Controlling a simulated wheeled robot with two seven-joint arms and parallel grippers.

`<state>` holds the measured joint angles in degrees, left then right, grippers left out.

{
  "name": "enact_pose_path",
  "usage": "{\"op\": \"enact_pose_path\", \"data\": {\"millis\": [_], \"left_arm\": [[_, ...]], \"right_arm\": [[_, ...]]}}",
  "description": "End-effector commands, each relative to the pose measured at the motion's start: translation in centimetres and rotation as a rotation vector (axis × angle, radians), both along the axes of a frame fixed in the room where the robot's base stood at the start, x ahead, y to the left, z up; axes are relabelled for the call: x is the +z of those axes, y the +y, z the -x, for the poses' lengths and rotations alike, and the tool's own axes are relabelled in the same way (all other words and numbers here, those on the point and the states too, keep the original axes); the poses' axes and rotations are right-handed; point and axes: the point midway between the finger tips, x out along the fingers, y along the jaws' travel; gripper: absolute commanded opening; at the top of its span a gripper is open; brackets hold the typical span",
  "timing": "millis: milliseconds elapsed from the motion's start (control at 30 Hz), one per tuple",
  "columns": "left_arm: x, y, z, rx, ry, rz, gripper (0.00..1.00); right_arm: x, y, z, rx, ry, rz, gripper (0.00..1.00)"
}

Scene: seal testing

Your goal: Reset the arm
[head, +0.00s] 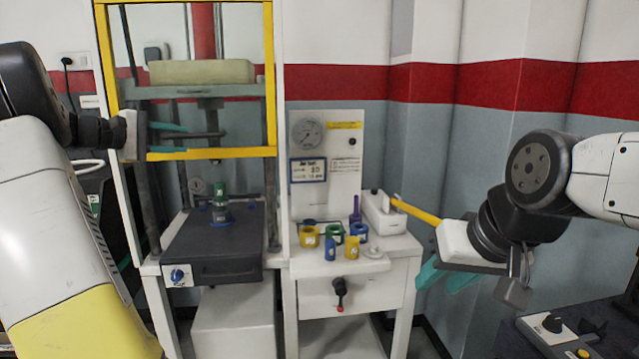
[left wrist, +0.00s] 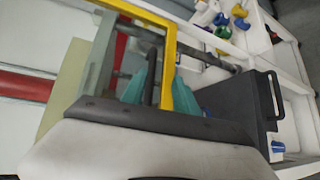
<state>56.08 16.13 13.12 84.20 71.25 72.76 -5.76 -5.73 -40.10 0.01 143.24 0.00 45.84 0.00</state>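My left gripper (head: 186,138) is in front of the upper part of the yellow-framed press (head: 270,75), at the height of its lower yellow bar. My right gripper (head: 450,278) hangs at the right of the small white table, fingers pointing down-left, apart and empty.
A green-topped part (head: 220,190) stands on the press's dark plate (head: 185,240). Several coloured cups and cylinders, including a yellow cup (head: 309,237), stand on the white table (head: 310,268). A control panel (head: 575,335) is at lower right.

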Motion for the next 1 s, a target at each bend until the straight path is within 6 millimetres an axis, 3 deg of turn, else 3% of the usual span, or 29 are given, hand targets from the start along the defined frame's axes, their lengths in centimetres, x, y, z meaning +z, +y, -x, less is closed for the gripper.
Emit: {"op": "enact_pose_path", "data": {"millis": [33,167,300,400,500,600,700,833,1000], "left_arm": [[0.0,-3.2,0.1,-0.039,0.029,-0.043,0.36],[-1.9,-12.2,2.5,-0.153,0.137,-0.215,0.36],[-4.8,-20.9,8.4,-0.285,0.224,-0.473,0.36],[-7.0,-25.1,13.9,-0.372,0.245,-0.679,0.36],[-9.4,-27.4,19.3,-0.451,0.223,-0.881,0.36],[-11.6,-28.4,23.7,-0.515,0.172,-1.058,0.36],[-13.4,-28.6,26.7,-0.564,0.111,-1.193,0.36],[-14.9,-28.6,28.6,-0.597,0.052,-1.295,0.36],[-15.4,-28.5,29.2,-0.61,0.031,-1.331,0.36]], "right_arm": [[0.0,0.0,0.0,0.0,0.0,0.0,0.36],[0.0,0.0,0.0,0.0,0.0,0.0,0.36],[0.0,0.0,0.0,0.0,0.0,0.0,0.36],[0.0,0.0,0.0,0.0,0.0,0.0,0.36],[0.0,0.0,0.0,0.0,0.0,0.0,0.36],[0.0,0.0,0.0,0.0,0.0,0.0,0.36],[0.0,0.0,0.0,0.0,0.0,0.0,0.36],[0.0,0.0,0.0,0.0,0.0,0.0,0.36],[0.0,0.0,0.0,0.0,0.0,0.0,0.36]]}}
